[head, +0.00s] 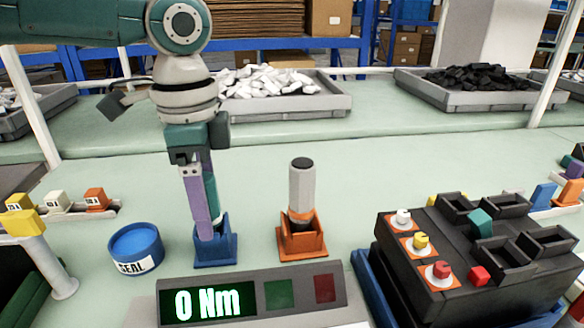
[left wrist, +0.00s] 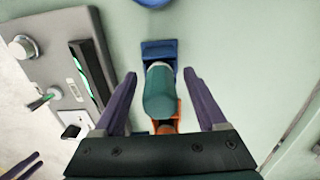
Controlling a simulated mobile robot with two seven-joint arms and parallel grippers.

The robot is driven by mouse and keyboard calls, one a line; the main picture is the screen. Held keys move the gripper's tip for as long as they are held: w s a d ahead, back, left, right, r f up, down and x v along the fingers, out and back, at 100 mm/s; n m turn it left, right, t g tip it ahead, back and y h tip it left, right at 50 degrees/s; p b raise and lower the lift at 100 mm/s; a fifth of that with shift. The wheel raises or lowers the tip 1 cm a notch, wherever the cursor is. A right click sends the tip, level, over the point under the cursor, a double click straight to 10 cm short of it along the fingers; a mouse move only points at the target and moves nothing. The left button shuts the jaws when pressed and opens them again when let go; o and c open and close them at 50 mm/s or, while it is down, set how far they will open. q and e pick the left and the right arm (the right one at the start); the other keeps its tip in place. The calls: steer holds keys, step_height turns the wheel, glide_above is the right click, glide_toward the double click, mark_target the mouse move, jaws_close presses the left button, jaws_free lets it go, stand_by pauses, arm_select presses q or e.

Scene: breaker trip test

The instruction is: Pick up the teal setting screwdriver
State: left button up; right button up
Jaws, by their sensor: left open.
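The teal setting screwdriver (head: 211,194) stands upright in a blue holder (head: 216,252) on the bench. In the left wrist view its teal handle (left wrist: 159,92) points up at the camera, with the blue holder (left wrist: 158,48) behind it. My left gripper (head: 205,222) is open and points down at the holder. Its purple fingers stand on either side of the handle with visible gaps, so it is around the screwdriver and not closed on it. In the head view the near finger hides part of the handle. Purple finger tips, seemingly of my right gripper (left wrist: 30,165), show at the left wrist view's lower left corner.
A grey-handled tool (head: 301,190) stands in an orange holder (head: 303,243) close to the right. A blue SEAL tub (head: 136,248) is to the left. A display (head: 250,298) reading 0 Nm stands in front. A black fixture (head: 470,260) with coloured knobs is at the right.

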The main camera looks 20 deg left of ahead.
arm_select(q)
jaws_close()
arm_select(e)
steer(key=shift+a, duration=0.1)
stand_by(0.4)
arm_select(q)
steer(key=shift+r, duration=0.1)
